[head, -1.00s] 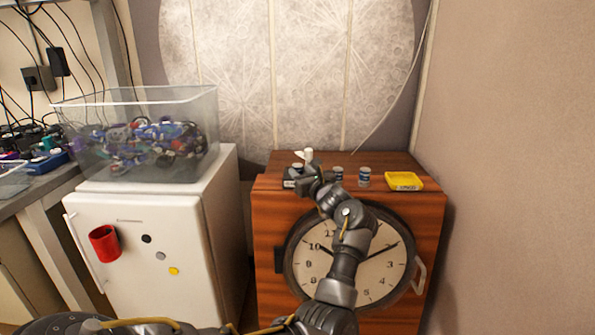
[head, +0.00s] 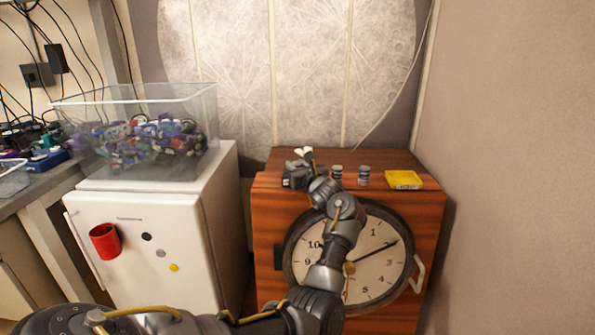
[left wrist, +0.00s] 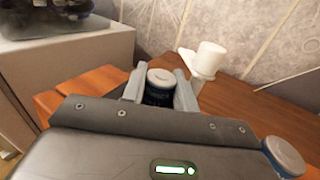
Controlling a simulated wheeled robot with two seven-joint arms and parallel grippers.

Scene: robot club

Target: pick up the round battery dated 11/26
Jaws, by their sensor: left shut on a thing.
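My left gripper (left wrist: 160,90) is shut on a round battery (left wrist: 160,77) with a pale top and dark blue side, held upright between the fingers. In the head view my left gripper (head: 298,178) is over the left part of the wooden cabinet top, and the hand hides the held battery there. Two similar round batteries stand upright to its right, one near (head: 337,173) and one farther right (head: 364,175). One battery also shows at the lower right of the left wrist view (left wrist: 283,157). I cannot read a date on any battery. My right gripper is out of view.
The wooden cabinet (head: 268,215) has a clock face on its front. A yellow tray (head: 403,180) lies at the top's right. A white fridge (head: 140,265) bearing a clear bin (head: 135,100) is at left.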

